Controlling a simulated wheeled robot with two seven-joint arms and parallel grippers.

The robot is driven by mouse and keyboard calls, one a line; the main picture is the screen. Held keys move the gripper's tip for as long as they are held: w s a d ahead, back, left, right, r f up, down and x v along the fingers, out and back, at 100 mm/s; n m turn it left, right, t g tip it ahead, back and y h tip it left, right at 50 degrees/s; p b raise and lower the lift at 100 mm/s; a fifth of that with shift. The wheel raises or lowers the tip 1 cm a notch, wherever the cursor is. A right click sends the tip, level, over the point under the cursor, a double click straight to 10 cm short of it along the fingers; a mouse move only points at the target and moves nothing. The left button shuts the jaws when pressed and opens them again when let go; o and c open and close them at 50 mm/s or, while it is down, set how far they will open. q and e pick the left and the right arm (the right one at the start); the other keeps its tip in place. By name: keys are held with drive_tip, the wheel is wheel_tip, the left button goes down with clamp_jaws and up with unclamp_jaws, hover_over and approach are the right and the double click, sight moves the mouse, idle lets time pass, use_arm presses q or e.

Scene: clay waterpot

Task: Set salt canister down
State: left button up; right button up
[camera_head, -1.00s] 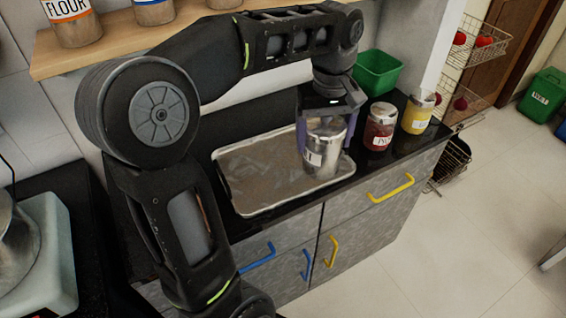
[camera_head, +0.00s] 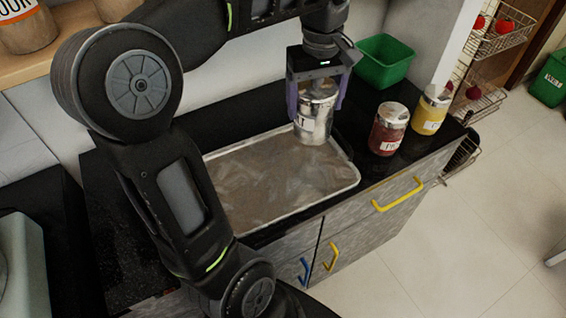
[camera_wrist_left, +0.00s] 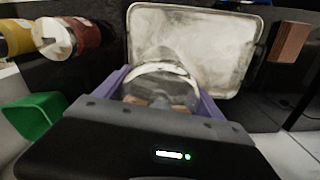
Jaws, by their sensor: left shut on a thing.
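The salt canister (camera_head: 314,117) is a clear jar with a silvery lid and a partly hidden label. My left gripper (camera_head: 317,108) is shut on it from above, with a purple finger on each side. The canister is upright over the back right part of a grey metal tray (camera_head: 235,211). I cannot tell whether its base touches the tray. In the left wrist view, the canister's round lid (camera_wrist_left: 160,84) sits between the fingers, and the tray (camera_wrist_left: 195,8) lies beyond it. My right gripper is not in view.
A red jar (camera_head: 388,130) and a yellow jar (camera_head: 430,112) stand on the black counter right of the tray. A green bin (camera_head: 383,62) stands behind them. A wooden shelf with jars (camera_head: 80,32) is at upper left. The tray's front and left are bare.

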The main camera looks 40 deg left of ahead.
sight(312, 136)
use_arm(q)
drive_tip(key=shift+f, duration=3)
drive_tip(key=shift+f, duration=1.9)
drive_tip(key=shift+f+b, duration=0.1)
drive_tip(key=shift+b, duration=0.2)
drive_tip(key=o, duration=2.1)
drive_tip(key=shift+f, duration=0.1)
